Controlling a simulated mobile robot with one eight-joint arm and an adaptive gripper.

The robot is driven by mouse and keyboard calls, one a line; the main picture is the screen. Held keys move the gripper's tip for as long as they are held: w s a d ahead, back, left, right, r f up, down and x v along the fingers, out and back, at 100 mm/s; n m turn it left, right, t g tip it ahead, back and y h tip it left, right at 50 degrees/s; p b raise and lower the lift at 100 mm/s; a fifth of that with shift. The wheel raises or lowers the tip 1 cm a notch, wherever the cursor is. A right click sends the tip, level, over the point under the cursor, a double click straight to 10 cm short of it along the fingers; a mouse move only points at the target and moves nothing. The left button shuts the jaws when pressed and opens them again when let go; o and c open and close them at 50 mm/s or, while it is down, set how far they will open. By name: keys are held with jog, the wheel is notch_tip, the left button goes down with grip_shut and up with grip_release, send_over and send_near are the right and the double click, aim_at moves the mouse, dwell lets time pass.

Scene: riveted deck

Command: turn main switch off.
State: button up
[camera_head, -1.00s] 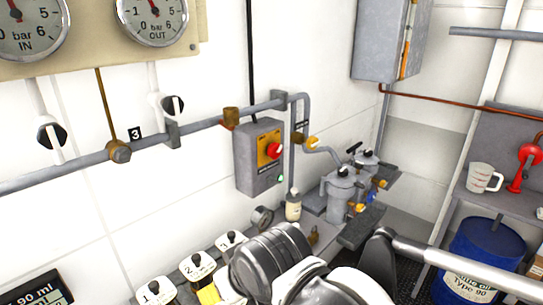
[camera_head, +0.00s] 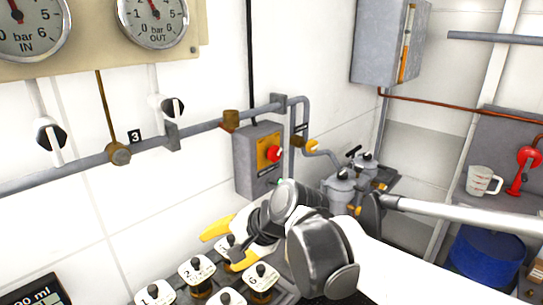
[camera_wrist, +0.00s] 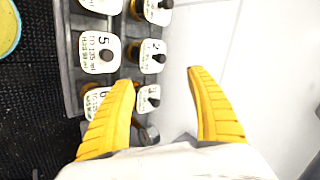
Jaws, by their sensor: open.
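The main switch is a grey box (camera_head: 258,160) on the white wall, with a yellow plate and a red knob (camera_head: 274,153). A green button shows low on its front, partly covered by my arm. My gripper (camera_head: 219,248) is open and empty, below and left of the box, over the numbered bottles. In the wrist view its two yellow fingers (camera_wrist: 160,78) are spread, with nothing between them but wall and a bottle's edge. The switch is not in the wrist view.
A rack of several numbered bottles (camera_head: 196,270) stands below my gripper; they also show in the wrist view (camera_wrist: 100,52).

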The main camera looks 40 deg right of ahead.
jog(key=w+d+r+m+t+y, duration=0.1)
jog(key=w+d+r+m+t, duration=0.15)
jog(key=d+m, duration=0.25)
jog(key=w+d+r+m+t, duration=0.1)
jog(key=w+d+m, duration=0.2)
jog(key=d+m, duration=0.15)
jog(key=m+t+h, duration=0.1)
jog(key=m+t, duration=0.5)
jog(key=m, duration=0.5)
send_near(278, 155)
jog(key=shift+n, duration=0.25)
jog(key=w+b, duration=0.1)
jog(key=w, duration=0.2)
jog(key=w+a+b, duration=0.1)
jog(key=w, duration=0.3)
jog(key=w+a+b, duration=0.1)
jog(key=w, duration=0.3)
jog(key=c, duration=1.2)
